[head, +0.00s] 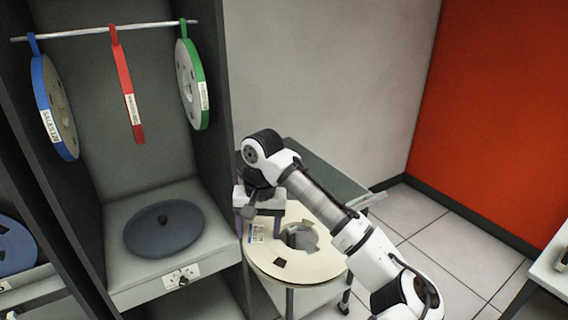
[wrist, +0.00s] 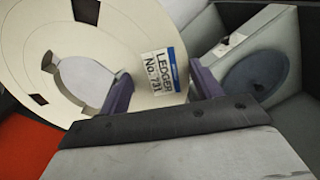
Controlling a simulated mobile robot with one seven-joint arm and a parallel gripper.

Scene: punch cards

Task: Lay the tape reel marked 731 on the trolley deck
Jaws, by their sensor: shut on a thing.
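The cream tape reel (head: 268,262) is in my gripper (head: 261,222), which is shut on its rim beside the label. In the wrist view the reel (wrist: 110,30) shows a label reading LEDGER No. 731, between the two purple fingers (wrist: 162,88). In the head view the reel looks roughly flat and overlaps the near part of the trolley. The trolley's grey-green deck (head: 345,178) shows behind my arm. I cannot tell whether the reel touches the deck. My arm hides part of the deck and reel.
A dark cabinet stands at left, with blue (head: 56,108), red (head: 127,85) and green (head: 193,85) reels hanging from a rail (head: 90,32). A dark round disc (head: 163,230) sits on its ledge. A white surface (head: 552,262) is at far right. Tiled floor is clear between.

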